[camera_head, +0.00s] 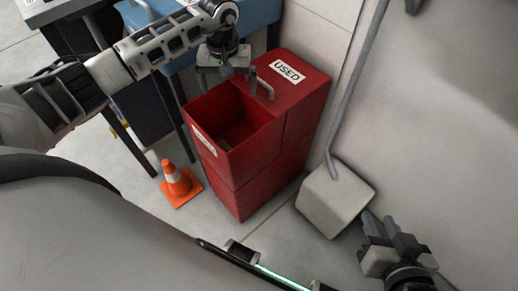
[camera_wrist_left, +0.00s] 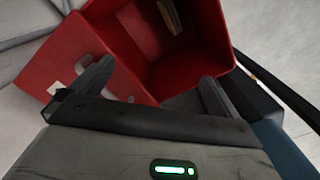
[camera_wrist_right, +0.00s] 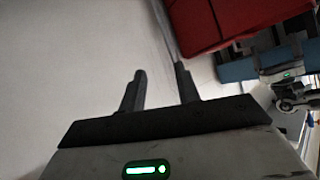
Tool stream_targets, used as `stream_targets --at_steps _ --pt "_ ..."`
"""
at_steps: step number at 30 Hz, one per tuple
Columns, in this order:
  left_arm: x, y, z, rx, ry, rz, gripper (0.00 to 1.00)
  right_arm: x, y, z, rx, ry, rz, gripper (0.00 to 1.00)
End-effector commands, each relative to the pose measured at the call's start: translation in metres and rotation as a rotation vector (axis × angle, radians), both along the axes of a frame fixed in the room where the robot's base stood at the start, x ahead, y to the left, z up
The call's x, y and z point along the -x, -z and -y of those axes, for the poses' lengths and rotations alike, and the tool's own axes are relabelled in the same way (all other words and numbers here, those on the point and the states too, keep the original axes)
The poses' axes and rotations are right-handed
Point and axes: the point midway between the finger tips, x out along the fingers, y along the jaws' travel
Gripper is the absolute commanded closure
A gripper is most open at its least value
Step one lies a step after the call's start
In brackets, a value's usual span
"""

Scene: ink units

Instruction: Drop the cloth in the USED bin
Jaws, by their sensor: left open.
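The red USED bin (camera_head: 262,158) stands in the middle of the head view, with its open compartment to the left and a red top with a USED label (camera_head: 287,72) and metal handle to the right. My left gripper (camera_head: 226,72) is open and empty at the back edge of the opening. The left wrist view looks into the red bin (camera_wrist_left: 185,75), between the spread fingers (camera_wrist_left: 156,80). A small tan item (camera_wrist_left: 170,16) lies inside; I cannot tell if it is the cloth. No cloth is clearly visible elsewhere. My right gripper (camera_head: 392,228) is partly open and empty.
An orange cone (camera_head: 178,183) stands on the floor left of the bin. A pale block with a grey pole (camera_head: 335,198) stands right of it, near the wall. A blue surface (camera_head: 255,14) and dark table legs are behind and left.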

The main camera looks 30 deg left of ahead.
Motion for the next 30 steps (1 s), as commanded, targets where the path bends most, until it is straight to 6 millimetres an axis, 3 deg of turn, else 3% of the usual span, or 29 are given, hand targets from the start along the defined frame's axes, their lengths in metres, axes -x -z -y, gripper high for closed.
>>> stream_targets --at_steps 5,8,21,30 --pt "-0.001 -0.013 -0.001 -0.001 -0.001 0.003 0.00 0.000 -0.002 0.001 0.002 0.003 0.002 0.68" --pt "-0.001 -0.032 -0.001 -0.001 0.001 0.005 0.00 0.000 -0.007 0.002 0.003 0.006 0.008 0.68" --pt "-0.001 -0.133 0.000 -0.002 0.000 0.004 0.00 0.003 -0.025 0.008 0.008 0.025 0.040 0.68" --pt "0.000 -0.159 0.000 0.000 0.000 0.001 0.00 0.002 -0.033 0.008 0.001 0.032 0.059 0.68"
